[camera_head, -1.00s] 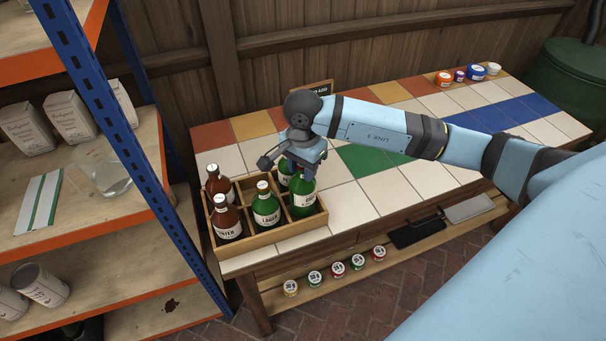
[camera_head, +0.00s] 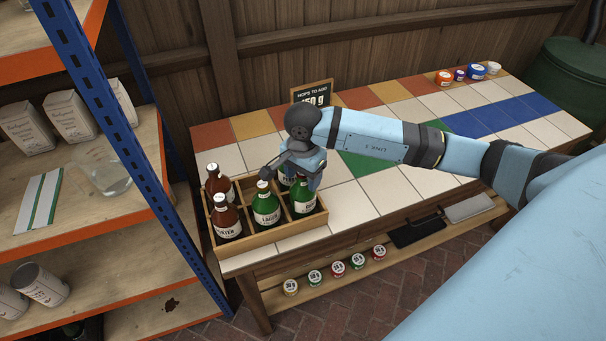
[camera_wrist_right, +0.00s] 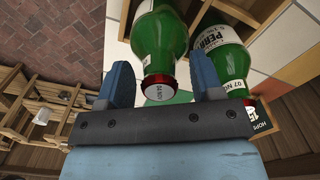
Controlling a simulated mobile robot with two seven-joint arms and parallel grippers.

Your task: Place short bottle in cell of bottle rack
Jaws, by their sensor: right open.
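The wooden bottle rack (camera_head: 278,235) stands at the near left end of the tiled table. It holds two brown bottles (camera_head: 227,221) at left, a green lager bottle (camera_head: 266,210) at front middle and a green bottle (camera_head: 303,203) at front right. Another green bottle at back right is mostly hidden by my gripper. The back middle cell looks empty. My right gripper (camera_head: 302,176) is low over the rack's right side, fingers open. In the wrist view, a red-capped green bottle (camera_wrist_right: 158,48) lies between the fingers; another green bottle (camera_wrist_right: 220,50) is just right. I cannot tell which is the short bottle.
A small black sign (camera_head: 312,92) stands behind my gripper. Several small tubs (camera_head: 444,78) sit at the table's far right end. A shelf unit with a blue post (camera_head: 125,135) stands close left of the rack. The tiles right of the rack are clear.

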